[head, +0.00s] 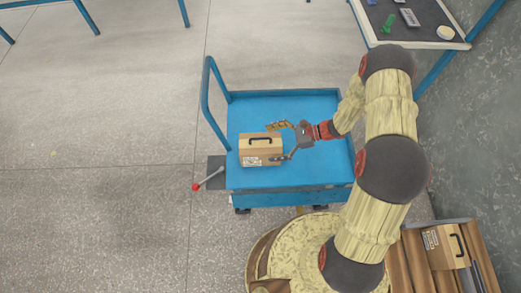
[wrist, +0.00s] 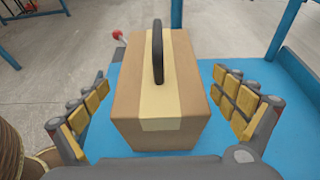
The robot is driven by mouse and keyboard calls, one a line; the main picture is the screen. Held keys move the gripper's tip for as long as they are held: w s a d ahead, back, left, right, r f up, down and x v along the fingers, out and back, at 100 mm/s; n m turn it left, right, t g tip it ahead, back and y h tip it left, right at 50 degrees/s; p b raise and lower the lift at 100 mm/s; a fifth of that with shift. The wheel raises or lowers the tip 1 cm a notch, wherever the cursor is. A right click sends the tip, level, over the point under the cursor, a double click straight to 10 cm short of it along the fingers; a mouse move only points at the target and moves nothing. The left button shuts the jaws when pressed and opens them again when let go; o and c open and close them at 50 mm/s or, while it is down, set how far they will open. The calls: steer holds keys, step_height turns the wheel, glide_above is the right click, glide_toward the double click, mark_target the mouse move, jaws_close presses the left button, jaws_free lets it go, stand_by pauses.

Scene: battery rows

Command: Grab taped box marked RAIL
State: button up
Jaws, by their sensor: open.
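A brown cardboard box (head: 259,153) with a pale tape strip and a black handle sits upright on the blue cart (head: 320,171). Its printed label is too small to read. In the wrist view the box (wrist: 184,105) stands between the fingers of my gripper (wrist: 160,84), with visible gaps on both sides. In the head view my gripper (head: 277,142) is open and reaches over the box from the right, one finger at the far side and one at the near side. The yellow finger pads do not appear to press on it.
A second box (head: 442,247) with a black handle and label lies on a wooden surface (head: 414,265) at bottom right. A red-knobbed lever (head: 208,178) stands at the cart's left. A table with small items (head: 418,22) is at top right. Open floor lies left.

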mark_target(261, 147)
steer(key=b+x, duration=0.1)
steer(key=x, duration=0.3)
steer(key=shift+a+f, duration=0.1)
steer(key=shift+a, duration=0.05)
steer(key=shift+c, duration=0.7)
steer(key=shift+s, duration=0.15)
steer(key=c, duration=1.8)
steer(key=shift+c, duration=0.3)
